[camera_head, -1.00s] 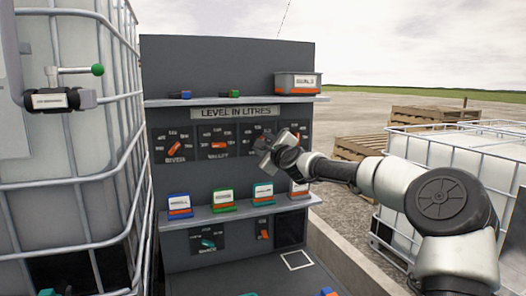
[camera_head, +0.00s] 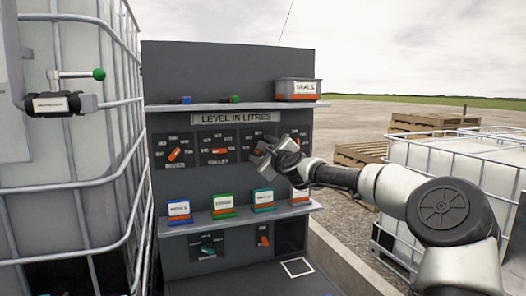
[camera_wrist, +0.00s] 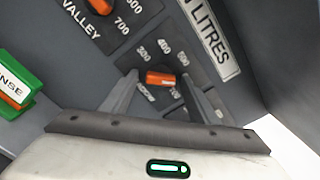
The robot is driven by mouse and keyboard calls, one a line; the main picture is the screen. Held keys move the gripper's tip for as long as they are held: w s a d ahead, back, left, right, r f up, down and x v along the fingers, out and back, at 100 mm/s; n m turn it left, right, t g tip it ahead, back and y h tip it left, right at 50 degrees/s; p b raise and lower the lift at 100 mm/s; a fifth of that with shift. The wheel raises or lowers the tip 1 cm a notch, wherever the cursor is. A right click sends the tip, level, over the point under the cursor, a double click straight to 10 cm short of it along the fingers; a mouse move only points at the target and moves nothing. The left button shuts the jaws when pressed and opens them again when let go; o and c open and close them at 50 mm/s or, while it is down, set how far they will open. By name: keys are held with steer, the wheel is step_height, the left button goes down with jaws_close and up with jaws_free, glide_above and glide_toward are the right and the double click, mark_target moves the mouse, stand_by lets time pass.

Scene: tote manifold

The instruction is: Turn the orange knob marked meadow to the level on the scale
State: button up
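The orange knob (camera_wrist: 160,79) sits on a dark dial in the wrist view, with numbers 300, 400 and 500 beside it. Its name label ends in "DOW"; the rest is hidden by a finger. My gripper (camera_wrist: 160,98) is open, one finger on each side of the knob, with gaps showing on both sides.
The valley dial (camera_head: 219,150) and another orange-knobbed dial (camera_head: 174,154) are left of it. A shelf (camera_head: 238,219) with labelled boxes runs below, above a teal-knob dial (camera_head: 208,247). An upper shelf holds a bin (camera_head: 298,88). A caged tote (camera_head: 60,180) stands left.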

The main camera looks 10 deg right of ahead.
steer(key=s+d+b, duration=0.2)
steer(key=s+d, duration=0.1)
steer(key=s, duration=1.4)
steer(key=shift+d, duration=0.2)
